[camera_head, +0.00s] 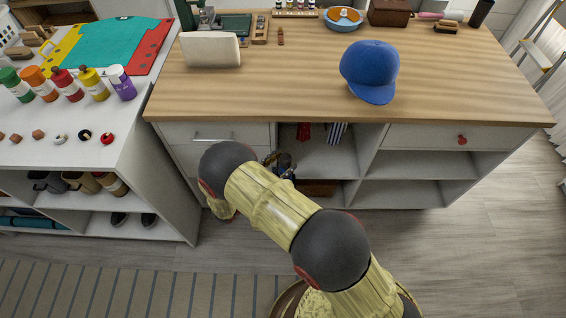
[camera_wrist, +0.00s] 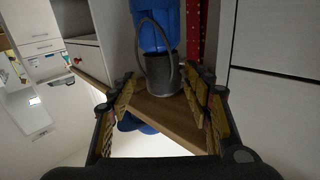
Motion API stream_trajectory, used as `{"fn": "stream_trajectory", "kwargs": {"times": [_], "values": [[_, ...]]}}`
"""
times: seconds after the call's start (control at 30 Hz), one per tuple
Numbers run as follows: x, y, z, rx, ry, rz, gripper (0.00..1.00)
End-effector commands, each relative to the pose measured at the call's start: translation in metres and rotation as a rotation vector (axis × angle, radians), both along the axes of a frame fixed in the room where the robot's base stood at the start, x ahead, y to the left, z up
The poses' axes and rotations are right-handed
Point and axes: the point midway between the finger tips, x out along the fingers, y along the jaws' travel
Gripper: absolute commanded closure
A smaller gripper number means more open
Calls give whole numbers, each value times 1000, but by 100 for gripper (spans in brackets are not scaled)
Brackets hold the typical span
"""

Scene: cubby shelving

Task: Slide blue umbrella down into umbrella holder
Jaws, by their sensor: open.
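The blue umbrella (camera_wrist: 155,20) is at the top middle of the wrist view, which looks upside down. Its dark grey handle (camera_wrist: 160,74) with a loop strap faces the wooden countertop edge. My gripper (camera_wrist: 162,97) is open, with a finger on either side of the view. The handle lies between the fingertips or just beyond them; contact cannot be made out. In the head view my arm largely hides my gripper (camera_head: 280,163) at the front of the middle cubby. I cannot make out the umbrella holder clearly in either view.
A red tie (camera_head: 303,132) and a striped cloth (camera_head: 337,132) hang in the cubby. The red tie also shows beside the umbrella in the wrist view (camera_wrist: 195,25). A blue cap (camera_head: 370,70) sits on the wooden countertop (camera_head: 290,85). The right-hand cubbies (camera_head: 405,191) look empty.

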Motion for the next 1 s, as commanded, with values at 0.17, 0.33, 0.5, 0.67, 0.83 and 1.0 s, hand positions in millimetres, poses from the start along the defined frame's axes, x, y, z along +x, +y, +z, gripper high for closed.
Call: {"fn": "stream_trajectory", "kwargs": {"times": [0.17,0.33,0.5,0.67,0.83,1.0], "values": [[0,0,0,0,0,0,47],[-1,1,-1,0,1,0,47],[-12,13,-1,0,1,3,47],[-33,37,-1,0,1,4,47],[-57,61,0,-1,1,3,47],[-73,79,0,1,1,3,47]]}}
